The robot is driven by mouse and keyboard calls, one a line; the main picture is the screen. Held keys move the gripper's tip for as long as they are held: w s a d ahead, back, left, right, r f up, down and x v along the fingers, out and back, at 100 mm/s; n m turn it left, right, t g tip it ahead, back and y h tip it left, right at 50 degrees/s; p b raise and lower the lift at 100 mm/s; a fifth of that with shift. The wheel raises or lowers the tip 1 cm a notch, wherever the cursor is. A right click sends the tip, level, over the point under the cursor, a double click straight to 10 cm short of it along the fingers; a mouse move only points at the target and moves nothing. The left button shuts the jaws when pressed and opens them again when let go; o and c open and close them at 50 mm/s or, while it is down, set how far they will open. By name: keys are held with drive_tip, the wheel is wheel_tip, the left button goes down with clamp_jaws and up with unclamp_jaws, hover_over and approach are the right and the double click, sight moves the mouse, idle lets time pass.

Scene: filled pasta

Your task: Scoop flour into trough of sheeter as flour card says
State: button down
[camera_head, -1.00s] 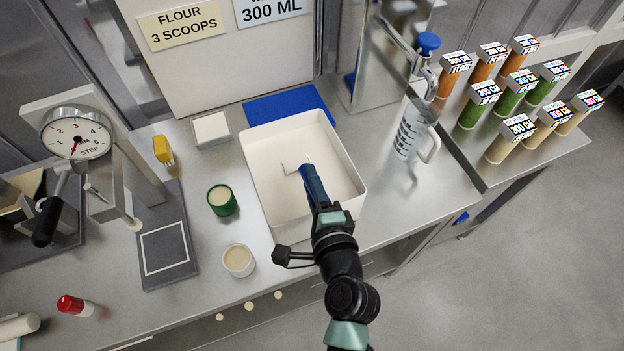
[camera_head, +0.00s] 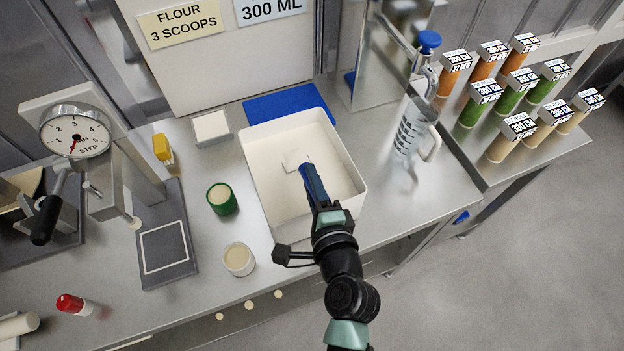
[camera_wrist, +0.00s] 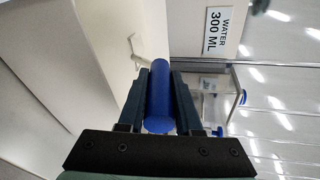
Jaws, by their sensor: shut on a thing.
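My gripper (camera_head: 312,182) is shut on the blue handle of a scoop, which fills the wrist view between the fingers (camera_wrist: 160,95). The scoop's pale head (camera_head: 294,159) is over or in the large white flour tub (camera_head: 252,170); I cannot tell whether it touches the flour or holds any. The flour card (camera_head: 180,24) reads "FLOUR 3 SCOOPS". The sheeter with its round dial (camera_head: 76,133) stands at the left. A dark-edged, hopper-like part (camera_head: 28,187) shows at the far left, partly cut off; I cannot tell whether it is the trough.
A green cup (camera_head: 222,199) and white cup (camera_head: 239,260) stand between sheeter and tub. A yellow-handled tool (camera_head: 162,149) and white block (camera_head: 211,128) are behind. A clear jug (camera_head: 414,135) stands right of the tub. A red-capped item (camera_head: 72,304) lies front left.

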wheel_tip(320, 180, up, 12)
drive_tip(key=p, duration=1.2)
drive_tip(key=shift+r, duration=0.25)
